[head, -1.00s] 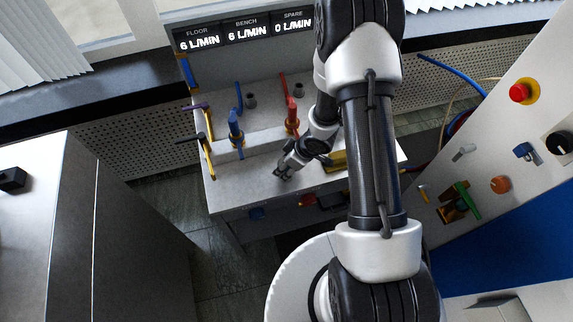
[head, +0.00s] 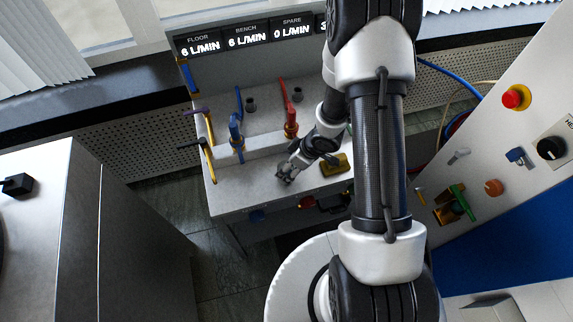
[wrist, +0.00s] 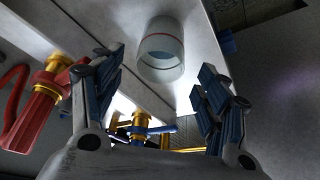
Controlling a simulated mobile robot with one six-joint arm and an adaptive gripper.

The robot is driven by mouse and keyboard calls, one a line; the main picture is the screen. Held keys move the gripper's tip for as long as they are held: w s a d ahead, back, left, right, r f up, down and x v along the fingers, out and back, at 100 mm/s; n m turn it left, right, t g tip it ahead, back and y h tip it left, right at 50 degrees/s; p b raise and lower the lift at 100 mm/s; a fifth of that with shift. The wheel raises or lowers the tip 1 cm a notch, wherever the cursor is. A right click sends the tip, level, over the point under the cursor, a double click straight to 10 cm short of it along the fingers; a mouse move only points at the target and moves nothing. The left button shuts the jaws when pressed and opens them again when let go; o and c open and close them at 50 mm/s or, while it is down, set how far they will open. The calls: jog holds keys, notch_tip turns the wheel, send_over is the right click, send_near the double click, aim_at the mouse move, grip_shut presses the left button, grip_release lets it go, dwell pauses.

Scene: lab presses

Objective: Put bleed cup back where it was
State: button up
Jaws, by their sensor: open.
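The bleed cup (wrist: 161,50), a pale translucent cylinder with a thin red line around it, shows in the wrist view on the light grey bench top, just beyond the fingertips and between their lines. My gripper (wrist: 160,75) is open, with one finger on each side and clear space between them; I see no finger touching the cup. In the head view my gripper (head: 286,175) is low over the front part of the bench (head: 235,186). The cup cannot be made out there.
A blue-handled valve (head: 236,128) and a red-handled valve (head: 291,120) stand behind my gripper. A yellow block (head: 336,165) lies to its right. Yellow pipes (head: 208,150) rise at the bench's left edge. A control panel (head: 485,150) stands far right.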

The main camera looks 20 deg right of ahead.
jog(key=s+d+r+m+t+h+p, duration=0.1)
jog(key=d+r+m+h+p, duration=0.2)
jog(key=r, duration=1.2)
jog(key=s+d+r+m+t+h, duration=0.1)
jog(key=d+r+m+h, duration=0.35)
jog(key=r, duration=1.05)
jog(key=s+a+r+y, duration=0.1)
jog(key=s+a+r, duration=0.2)
jog(key=s, duration=0.3)
jog(key=s+a+r+m+y, duration=0.1)
jog(key=s+a+r+y, duration=0.1)
jog(key=s+r, duration=0.2)
jog(key=s+a+r+y, duration=0.1)
jog(key=s+a+r, duration=0.2)
jog(key=s, duration=0.5)
jog(key=shift+s+a+r+g, duration=0.15)
jog(key=shift+a+r+g, duration=0.15)
jog(key=shift+r, duration=0.3)
jog(key=shift+f+m, duration=0.1)
jog(key=shift+m, duration=0.15)
notch_tip(320, 180, down, 4)
jog(key=b, duration=0.3)
jog(key=shift+b, duration=0.4)
